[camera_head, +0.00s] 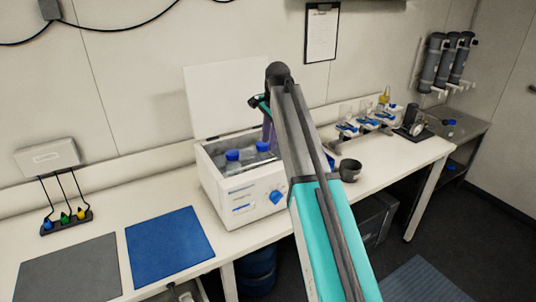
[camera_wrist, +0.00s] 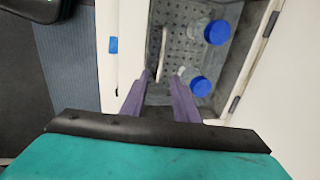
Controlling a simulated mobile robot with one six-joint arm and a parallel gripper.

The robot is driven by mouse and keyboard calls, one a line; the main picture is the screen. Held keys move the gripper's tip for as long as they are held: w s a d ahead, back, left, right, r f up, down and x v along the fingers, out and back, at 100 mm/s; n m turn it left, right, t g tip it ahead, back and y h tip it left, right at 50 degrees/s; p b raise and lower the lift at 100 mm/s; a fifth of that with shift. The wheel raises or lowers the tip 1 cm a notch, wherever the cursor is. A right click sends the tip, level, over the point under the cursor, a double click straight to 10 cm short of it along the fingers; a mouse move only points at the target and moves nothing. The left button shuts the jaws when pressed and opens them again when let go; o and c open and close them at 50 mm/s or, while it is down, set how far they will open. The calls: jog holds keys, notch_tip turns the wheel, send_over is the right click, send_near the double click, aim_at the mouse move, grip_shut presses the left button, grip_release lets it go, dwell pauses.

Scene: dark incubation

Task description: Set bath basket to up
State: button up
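The white water bath (camera_head: 245,205) stands on the bench with its lid (camera_head: 225,95) raised. Inside is a grey perforated basket (camera_wrist: 185,50) holding two blue-capped bottles, (camera_wrist: 217,32) and (camera_wrist: 200,87) in the wrist view. A pale upright bar (camera_wrist: 162,55), perhaps the basket's handle, shows at the basket's left side. My gripper (camera_wrist: 160,98) is over the bath with its two purple fingers apart and nothing visible between them. The bar lies just beyond the gap between the fingertips. In the head view my arm hides much of the gripper (camera_head: 267,130) and the bath's right part.
A blue mat (camera_head: 168,245) and a grey mat (camera_head: 70,272) lie left of the bath. A dark cup (camera_head: 350,170) stands close to its right. Racks with glassware (camera_head: 365,122) are farther right. A blue knob (camera_head: 277,197) is on the bath's front.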

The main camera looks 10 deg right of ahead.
aim_at(253, 166)
notch_tip(253, 166, down, 8)
jog(key=w+p, duration=0.1)
jog(key=p, duration=0.1)
jog(key=shift+w+a+p, duration=0.25)
jog(key=shift+p, duration=0.1)
jog(key=shift+c, duration=0.4)
grip_shut()
